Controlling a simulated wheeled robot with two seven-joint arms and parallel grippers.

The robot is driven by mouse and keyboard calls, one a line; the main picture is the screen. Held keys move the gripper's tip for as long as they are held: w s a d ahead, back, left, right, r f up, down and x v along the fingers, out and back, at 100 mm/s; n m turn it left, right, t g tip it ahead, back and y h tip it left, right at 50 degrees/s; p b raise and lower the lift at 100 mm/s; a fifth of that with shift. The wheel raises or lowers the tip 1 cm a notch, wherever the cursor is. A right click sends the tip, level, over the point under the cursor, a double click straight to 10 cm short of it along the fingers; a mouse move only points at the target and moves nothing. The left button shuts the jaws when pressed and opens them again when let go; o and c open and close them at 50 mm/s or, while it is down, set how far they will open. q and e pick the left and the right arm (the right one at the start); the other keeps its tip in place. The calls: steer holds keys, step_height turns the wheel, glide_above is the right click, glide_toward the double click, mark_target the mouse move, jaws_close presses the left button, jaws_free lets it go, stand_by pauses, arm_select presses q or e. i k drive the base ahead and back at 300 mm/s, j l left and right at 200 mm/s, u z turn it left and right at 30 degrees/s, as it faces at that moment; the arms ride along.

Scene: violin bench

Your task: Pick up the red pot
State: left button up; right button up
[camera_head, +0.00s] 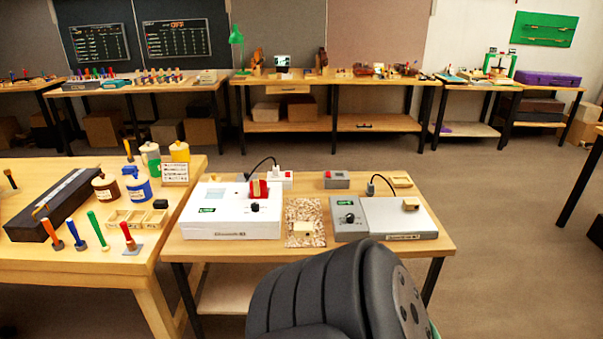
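A small red pot-like object (259,188) sits on the back right part of the white appliance (228,222) on the small middle table. It looks upright, with a lighter patch on its front; its exact shape is too small to tell. No gripper fingers show in the head view. A black ribbed part of my own arm rises at the bottom middle, in front of the small table. It does not touch the red object.
A grey device (385,219) stands right of the white appliance, with a speckled mat (305,222) between them. A dark cable arcs behind the red object. The left bench (90,262) holds jars (137,188) and upright colored-handled tools.

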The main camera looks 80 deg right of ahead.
mark_target(258, 187)
steer(key=z, duration=2.2)
